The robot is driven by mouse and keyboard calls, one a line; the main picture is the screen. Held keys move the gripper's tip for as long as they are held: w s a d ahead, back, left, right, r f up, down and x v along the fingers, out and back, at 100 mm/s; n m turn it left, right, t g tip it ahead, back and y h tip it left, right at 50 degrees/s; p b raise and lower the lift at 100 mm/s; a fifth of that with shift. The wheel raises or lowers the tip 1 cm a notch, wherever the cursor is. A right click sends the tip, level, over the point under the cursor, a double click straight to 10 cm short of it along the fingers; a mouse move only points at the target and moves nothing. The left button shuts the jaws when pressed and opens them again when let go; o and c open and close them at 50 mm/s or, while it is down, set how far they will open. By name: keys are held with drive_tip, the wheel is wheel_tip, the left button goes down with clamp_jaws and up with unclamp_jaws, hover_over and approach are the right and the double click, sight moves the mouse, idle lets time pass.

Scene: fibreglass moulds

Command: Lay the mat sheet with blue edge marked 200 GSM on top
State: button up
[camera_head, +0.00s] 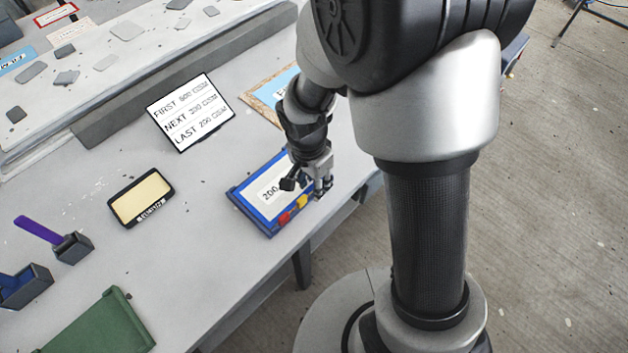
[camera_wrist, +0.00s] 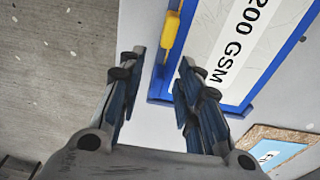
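The blue-edged mat sheet marked 200 GSM (camera_head: 258,186) lies flat near the table's right edge in the head view, partly hidden by my arm. Red and yellow tabs show on its near side. In the wrist view, the white sheet with its blue edge (camera_wrist: 232,50) fills the upper right. My gripper (camera_head: 322,190) is over the sheet's right end. In the wrist view, my gripper (camera_wrist: 162,58) has its fingers apart with nothing between them. The yellow tab (camera_wrist: 171,32) is just beyond the fingertips.
An order card (camera_head: 190,112) lists FIRST, NEXT and LAST. A wood-edged blue panel (camera_head: 268,92) lies behind. Bare table separates them.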

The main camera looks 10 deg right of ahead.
wheel_tip(320, 180, up, 12)
drive_tip(key=a, duration=0.1)
drive_tip(key=shift+s, duration=0.3)
idle(0.7)
drive_tip(key=s+d+r+n+t, duration=0.2)
drive_tip(key=s+d+r+n, duration=0.1)
drive_tip(key=s+r+n, duration=0.2)
drive_tip(key=s+d+r+n+t, duration=0.2)
drive_tip(key=s+r+n, duration=0.4)
drive_tip(key=s, duration=0.4)
drive_tip(key=shift+s+d+y, duration=0.15)
drive_tip(key=shift+d+y, duration=0.25)
